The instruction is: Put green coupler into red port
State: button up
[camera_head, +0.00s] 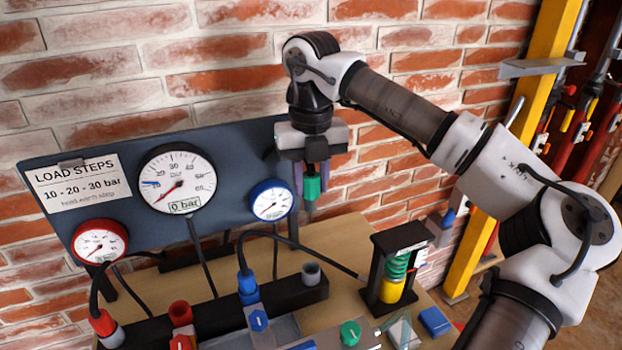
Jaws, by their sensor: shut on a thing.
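My gripper (312,172) points down in front of the wall, at the right end of the dark gauge panel. It is shut on the green coupler (312,189), which hangs upright in the air with a grey tip below. The red port (180,313) is a short red cylinder with an open top on the black manifold block at the lower left. It looks empty. My gripper is well above it and to its right, apart from it.
A red plug (103,324) with a hose stands left of the red port. A blue plug (247,283) with a hose and a grey open port (311,272) stand to its right. A spring stand (396,268), a green knob (350,332) and a blue block (435,321) are at the right.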

jog(key=shift+f+b, duration=2.6)
jog(key=shift+f, duration=1.15)
jog(key=s+a+b, duration=0.1)
jog(key=s+a, duration=0.3)
jog(key=a, duration=0.5)
jog(key=shift+a, duration=0.15)
jog(key=s+a+b, duration=0.1)
jog(key=s+a, duration=0.2)
jog(key=a, duration=0.6)
jog(key=shift+s, duration=0.35)
jog(key=shift+a, duration=0.1)
jog(key=s+a, duration=0.3)
jog(key=a, duration=0.4)
jog(key=shift+a, duration=0.15)
